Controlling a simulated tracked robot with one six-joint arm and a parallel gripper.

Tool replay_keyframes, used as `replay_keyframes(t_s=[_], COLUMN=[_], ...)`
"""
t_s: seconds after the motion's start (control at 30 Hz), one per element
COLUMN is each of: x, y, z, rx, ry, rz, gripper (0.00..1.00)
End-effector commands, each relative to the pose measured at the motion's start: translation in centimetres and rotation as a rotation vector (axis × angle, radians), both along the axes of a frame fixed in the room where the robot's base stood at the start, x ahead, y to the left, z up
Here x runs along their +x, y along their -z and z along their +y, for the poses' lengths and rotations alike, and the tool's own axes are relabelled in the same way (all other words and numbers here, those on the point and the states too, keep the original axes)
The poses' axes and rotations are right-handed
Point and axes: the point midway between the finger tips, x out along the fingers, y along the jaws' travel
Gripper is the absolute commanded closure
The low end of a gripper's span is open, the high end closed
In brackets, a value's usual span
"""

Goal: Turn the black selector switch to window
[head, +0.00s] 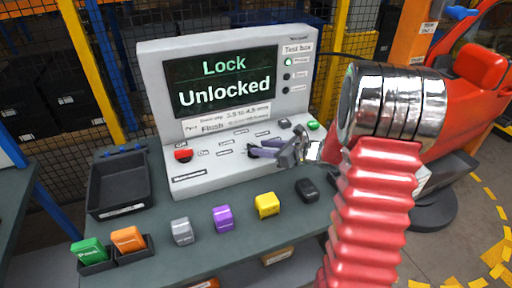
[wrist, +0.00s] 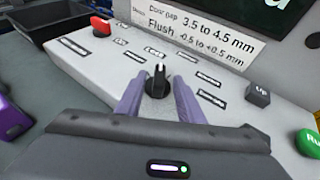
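The black selector switch (wrist: 158,82) stands on the sloped front of the grey test box (head: 227,168). Its light pointer mark faces away from me, toward the screen side, in the wrist view. Several small labels fan around it; I cannot read which one says window. My gripper (head: 256,149) has its purple fingers at the panel. In the wrist view one finger is on each side of the switch, with gaps visible, so my gripper (wrist: 158,92) looks open around it. In the head view the fingers mostly hide the switch. The screen (head: 222,80) reads "Lock Unlocked".
A red button (wrist: 101,26) lies left on the panel. A dark "Up" button (wrist: 258,95) and a green button (wrist: 309,143) are at right. Yellow (head: 267,205), purple (head: 222,218) and grey (head: 181,231) blocks stand in front. An empty black tray (head: 119,210) is at left.

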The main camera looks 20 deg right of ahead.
Motion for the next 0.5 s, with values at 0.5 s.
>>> replay_keyframes(t_s=[0.5], x=[3.2], y=[1.6], z=[1.9], rx=[0.000], ry=[-0.001], rz=[0.000], gripper=[0.66])
